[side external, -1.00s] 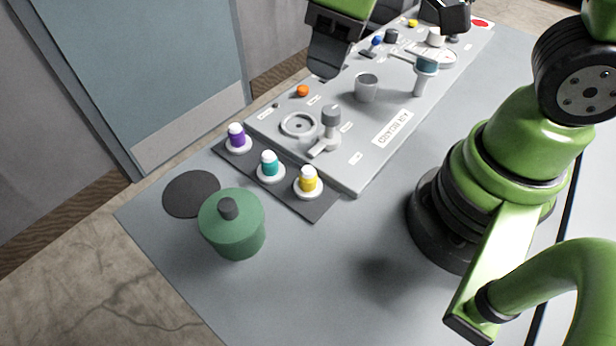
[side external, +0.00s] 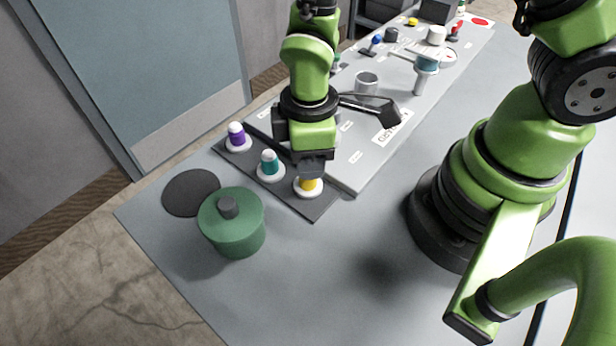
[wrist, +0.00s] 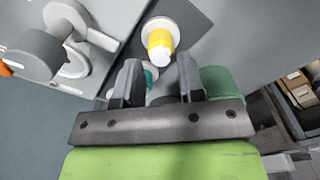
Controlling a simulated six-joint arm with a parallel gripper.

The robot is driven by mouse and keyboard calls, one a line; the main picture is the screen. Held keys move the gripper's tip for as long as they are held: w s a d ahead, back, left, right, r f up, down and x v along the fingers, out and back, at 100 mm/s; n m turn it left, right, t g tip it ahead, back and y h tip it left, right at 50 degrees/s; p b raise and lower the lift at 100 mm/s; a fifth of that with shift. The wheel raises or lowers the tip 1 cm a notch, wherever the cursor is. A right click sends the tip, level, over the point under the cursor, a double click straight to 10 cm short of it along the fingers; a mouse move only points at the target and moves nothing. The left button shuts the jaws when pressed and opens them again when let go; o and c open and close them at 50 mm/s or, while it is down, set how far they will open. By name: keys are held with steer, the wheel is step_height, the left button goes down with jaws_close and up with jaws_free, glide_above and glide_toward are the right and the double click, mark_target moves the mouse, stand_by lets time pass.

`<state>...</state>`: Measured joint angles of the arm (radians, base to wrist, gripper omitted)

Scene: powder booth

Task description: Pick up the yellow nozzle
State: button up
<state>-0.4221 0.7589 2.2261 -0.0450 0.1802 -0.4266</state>
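The yellow nozzle (side external: 308,187) stands upright on a white round base on the dark strip, at its end nearest my arm's base. In the side view my gripper (side external: 312,170) points down right over it and hides its top. In the wrist view the yellow nozzle (wrist: 160,44) shows just past the fingertips, roughly in line with the gap. My gripper (wrist: 159,70) is open there, with its two fingers apart and nothing held. I cannot tell the exact height gap between fingertips and nozzle.
A teal nozzle (side external: 269,164) and a purple nozzle (side external: 236,136) stand on the same dark strip (side external: 322,208). A green lidded pot (side external: 232,228) stands in front, beside a dark round mat (side external: 190,193). The grey panel (side external: 350,182) with knobs lies behind. Bare table lies right of the pot.

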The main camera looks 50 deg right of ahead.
mark_target(305, 189)
step_height(305, 189, down, 4)
steer(key=shift+f, duration=0.1)
steer(key=shift+c, duration=0.2)
steer(key=c, duration=0.5)
steer(key=shift+c, duration=0.2)
